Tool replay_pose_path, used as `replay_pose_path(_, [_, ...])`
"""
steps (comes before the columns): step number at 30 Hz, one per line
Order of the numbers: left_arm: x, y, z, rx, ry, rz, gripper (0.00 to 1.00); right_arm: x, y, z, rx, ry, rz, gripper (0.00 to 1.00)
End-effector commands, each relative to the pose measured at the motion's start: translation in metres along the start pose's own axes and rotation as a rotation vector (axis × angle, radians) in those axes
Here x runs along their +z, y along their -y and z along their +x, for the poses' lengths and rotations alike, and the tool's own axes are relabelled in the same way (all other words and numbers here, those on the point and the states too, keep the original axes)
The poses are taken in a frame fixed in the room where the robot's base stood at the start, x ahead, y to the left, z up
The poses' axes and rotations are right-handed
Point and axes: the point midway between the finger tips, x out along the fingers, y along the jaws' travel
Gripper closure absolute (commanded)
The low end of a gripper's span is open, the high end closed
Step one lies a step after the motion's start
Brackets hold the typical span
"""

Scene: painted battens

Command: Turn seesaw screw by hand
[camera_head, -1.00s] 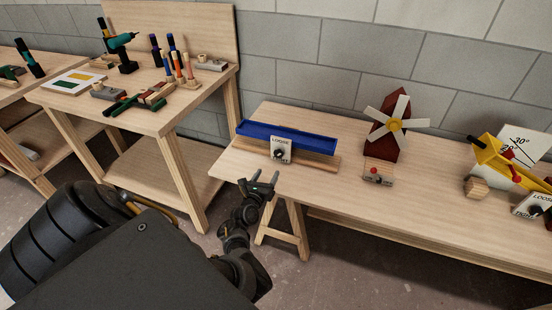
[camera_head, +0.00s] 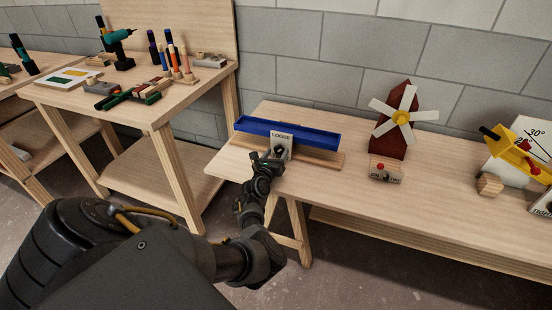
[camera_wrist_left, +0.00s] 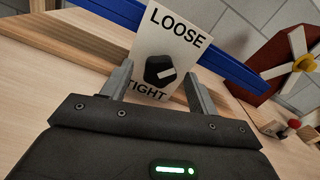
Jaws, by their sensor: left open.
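The seesaw is a blue trough (camera_head: 300,130) on a wooden base (camera_head: 318,158) at the left end of the long table. A white plate (camera_head: 283,139) marked LOOSE and TIGHT stands at its front and carries the black screw knob (camera_wrist_left: 158,70) with a white pointer mark. My left gripper (camera_head: 267,155) is close in front of the plate. In the left wrist view, its two fingers (camera_wrist_left: 158,82) are open on either side of the knob, with visible space between. The knob is partly hidden by the gripper in the head view. My right gripper is not in view.
A red windmill (camera_head: 392,140) with a switch box (camera_head: 386,173) stands right of the seesaw. A yellow tilting device (camera_head: 520,158) is further right. A workbench with tools (camera_head: 150,115) stands at the left. The table's front strip is clear.

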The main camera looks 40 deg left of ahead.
Motion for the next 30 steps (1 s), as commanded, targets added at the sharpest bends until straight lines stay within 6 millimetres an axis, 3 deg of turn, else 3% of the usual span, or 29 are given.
replay_pose_path(12, [0.0007, -0.0003, 0.0034, 0.000, 0.000, 0.000, 0.40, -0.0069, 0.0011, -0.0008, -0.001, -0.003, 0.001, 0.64])
replay_pose_path(23, [0.0005, -0.0006, 0.0032, 0.000, 0.000, 0.000, 0.85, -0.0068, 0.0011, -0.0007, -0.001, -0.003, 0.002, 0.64])
replay_pose_path(30, [0.0008, -0.0005, 0.0031, 0.000, 0.000, 0.023, 0.85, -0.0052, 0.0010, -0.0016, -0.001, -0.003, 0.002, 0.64])
